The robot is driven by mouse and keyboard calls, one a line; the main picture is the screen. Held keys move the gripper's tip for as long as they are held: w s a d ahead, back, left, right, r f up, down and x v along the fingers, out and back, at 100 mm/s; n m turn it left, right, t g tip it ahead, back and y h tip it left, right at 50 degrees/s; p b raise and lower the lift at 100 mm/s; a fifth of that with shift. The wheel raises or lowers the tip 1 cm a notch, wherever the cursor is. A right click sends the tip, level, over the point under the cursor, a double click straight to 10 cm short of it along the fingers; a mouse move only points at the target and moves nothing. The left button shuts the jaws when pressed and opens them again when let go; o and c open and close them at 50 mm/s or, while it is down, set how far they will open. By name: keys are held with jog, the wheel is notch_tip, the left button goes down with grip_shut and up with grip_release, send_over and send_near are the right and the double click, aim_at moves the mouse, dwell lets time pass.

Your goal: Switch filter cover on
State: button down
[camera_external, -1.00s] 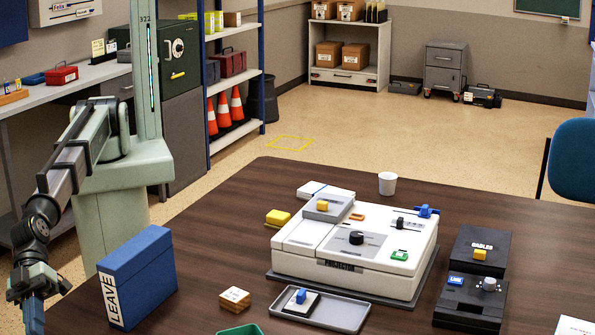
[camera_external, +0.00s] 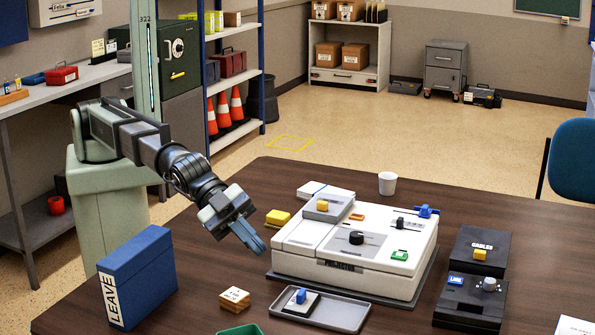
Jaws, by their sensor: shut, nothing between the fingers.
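The white projector (camera_external: 378,279) stands on a dark base on the brown table. Its top carries a black knob (camera_external: 356,237), a grey plate with a yellow knob (camera_external: 322,206), a blue part (camera_external: 427,211) and a green part (camera_external: 399,255). A small pale plate with a blue knob (camera_external: 301,297) lies in a grey tray in front of the projector. No readable label tells me which piece is the filter cover. My gripper (camera_external: 257,244) is shut and empty, pointing down and right, in the air just left of the projector in the picture.
A blue LEAVE binder (camera_external: 150,268) stands upright at the left. The grey tray (camera_external: 345,315), wooden blocks (camera_external: 234,298) and a yellow block (camera_external: 278,218) lie around the projector. Black boxes (camera_external: 468,300) stand at the right, a white cup (camera_external: 388,183) behind.

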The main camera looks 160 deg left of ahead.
jog(key=s+a+f+n+g, duration=0.1)
jog(key=s+a+n, duration=0.1)
jog(key=s+a, duration=0.3)
jog(key=s+a+n+g, duration=0.1)
jog(key=s+a+g, duration=0.15)
jog(key=a, duration=0.45)
jog(key=n+g+h, duration=0.2)
jog(key=n+h, duration=0.1)
jog(key=n, duration=0.2)
send_over(332, 202)
jog(key=w+d, duration=0.2)
jog(key=w, duration=0.1)
jog(key=shift+w+f, duration=0.2)
jog(key=shift+f, duration=0.6)
jog(key=s+a+r+n+h, duration=0.2)
jog(key=s+a, duration=0.1)
jog(key=s, duration=0.9)
jog(key=shift+s+r+h, duration=0.15)
jog(key=shift+h, duration=0.25)
jog(key=x, duration=1)
jog(key=shift+w+d, duration=0.85)
jog(key=shift+w, duration=0.05)
jog(key=shift+w+d, duration=0.55)
jog(key=shift+w, duration=0.05)
